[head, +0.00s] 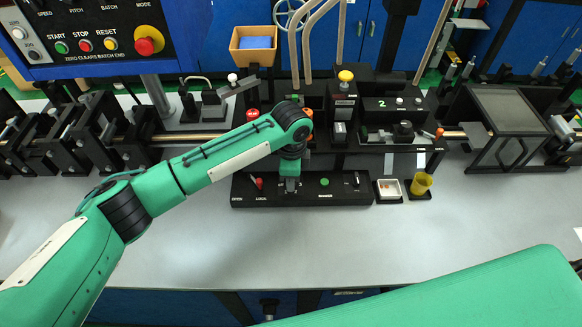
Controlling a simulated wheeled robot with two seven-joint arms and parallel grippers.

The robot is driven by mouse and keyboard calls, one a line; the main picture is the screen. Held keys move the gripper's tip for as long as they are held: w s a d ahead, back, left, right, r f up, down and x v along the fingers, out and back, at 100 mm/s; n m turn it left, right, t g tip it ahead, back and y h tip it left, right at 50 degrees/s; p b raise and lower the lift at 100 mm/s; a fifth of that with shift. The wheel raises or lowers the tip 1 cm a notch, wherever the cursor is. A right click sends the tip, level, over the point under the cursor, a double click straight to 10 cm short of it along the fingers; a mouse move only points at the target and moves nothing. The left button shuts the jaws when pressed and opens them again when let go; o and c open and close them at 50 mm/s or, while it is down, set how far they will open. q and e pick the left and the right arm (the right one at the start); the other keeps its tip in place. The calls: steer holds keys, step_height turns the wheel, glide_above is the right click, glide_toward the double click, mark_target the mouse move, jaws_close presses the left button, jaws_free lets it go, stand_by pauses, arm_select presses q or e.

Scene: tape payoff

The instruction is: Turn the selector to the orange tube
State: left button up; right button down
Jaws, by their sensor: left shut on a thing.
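My left arm reaches in from the left and its gripper (290,187) points down at the low black panel (221,187) at the front of the machine. The gripper is shut on a small part of this panel, which looks to be the selector; the jaws hide it, so I cannot tell which way it points. An orange part (309,113) shows just behind my wrist, partly covered; I cannot tell if it is the orange tube. My right gripper is out of view.
On the panel are a red knob (259,183) and a green button (324,181). An orange bin (253,57) is behind. The grey table front (240,245) is clear.

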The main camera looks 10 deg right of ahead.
arm_select(q)
steer(key=shift+r+n+p, duration=0.1)
steer(key=shift+n+p, duration=1.15)
steer(key=shift+n, duration=0.15)
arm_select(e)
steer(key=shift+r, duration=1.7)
arm_select(q)
steer(key=o, duration=1)
steer(key=shift+c, duration=0.2)
step_height(320, 180, up, 14)
steer(key=b, duration=0.2)
steer(key=shift+w+b, duration=0.15)
steer(key=shift+b, duration=0.2)
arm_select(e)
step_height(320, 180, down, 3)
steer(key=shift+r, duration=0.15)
arm_select(q)
steer(key=shift+f, duration=0.2)
